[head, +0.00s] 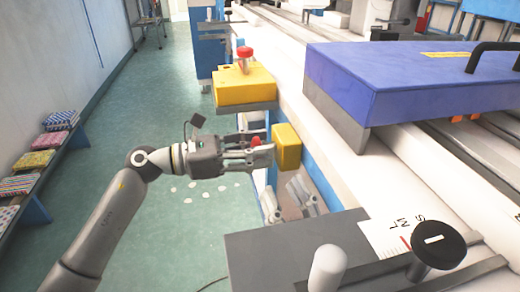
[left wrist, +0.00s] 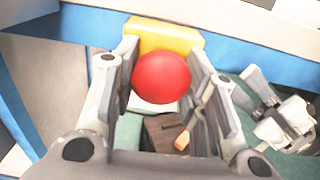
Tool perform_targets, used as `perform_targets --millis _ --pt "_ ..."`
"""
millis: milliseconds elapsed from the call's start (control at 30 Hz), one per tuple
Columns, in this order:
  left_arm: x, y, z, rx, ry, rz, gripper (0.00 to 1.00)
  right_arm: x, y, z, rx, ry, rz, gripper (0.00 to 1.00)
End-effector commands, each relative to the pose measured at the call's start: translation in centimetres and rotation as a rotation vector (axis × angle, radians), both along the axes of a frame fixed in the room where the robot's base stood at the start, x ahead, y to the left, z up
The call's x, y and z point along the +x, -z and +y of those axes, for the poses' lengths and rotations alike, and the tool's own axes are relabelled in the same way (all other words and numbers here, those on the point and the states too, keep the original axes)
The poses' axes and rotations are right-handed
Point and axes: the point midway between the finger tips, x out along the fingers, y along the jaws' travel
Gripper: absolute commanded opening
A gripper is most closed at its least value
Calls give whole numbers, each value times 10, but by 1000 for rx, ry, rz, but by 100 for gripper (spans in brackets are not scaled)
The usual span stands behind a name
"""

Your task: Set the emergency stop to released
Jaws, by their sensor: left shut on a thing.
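The emergency stop is a red round knob (left wrist: 161,78) on a yellow box (left wrist: 165,36). In the head view the yellow box (head: 288,148) sits on the side of the blue machine frame, and a bit of the red knob (head: 257,141) shows between my fingers. My left gripper (head: 262,153) is shut on the red knob, with one finger on each side of it in the left wrist view (left wrist: 162,88). My right gripper (head: 300,193) is lower, beside the machine frame; its jaw opening is unclear.
Another yellow box (head: 243,88) with a red-topped part (head: 244,55) stands farther back. A blue-violet cover (head: 400,80) lies over the machine at right. A black knob (head: 439,244) is in front.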

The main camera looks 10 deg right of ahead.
Motion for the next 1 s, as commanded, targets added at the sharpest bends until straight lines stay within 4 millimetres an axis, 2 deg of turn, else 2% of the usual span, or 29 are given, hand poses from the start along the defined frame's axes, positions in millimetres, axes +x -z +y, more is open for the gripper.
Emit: perform_targets --millis 133,167,333,733,867,1000 --pt "1 2 2 4 -1 1 0 0 0 0 0 0 1 40" --pt "1 2 2 4 -1 1 41 0 0 0 0 0 1 40" --pt "1 1 2 4 -1 1 63 0 0 0 -1 0 2 40" --pt "1 1 6 3 -2 1 63 0 0 0 -1 1 3 40" --pt "1 1 25 4 -4 -1 63 0 0 0 -1 1 3 40" --pt "1 1 55 5 -5 0 63 0 0 0 -1 1 2 40"
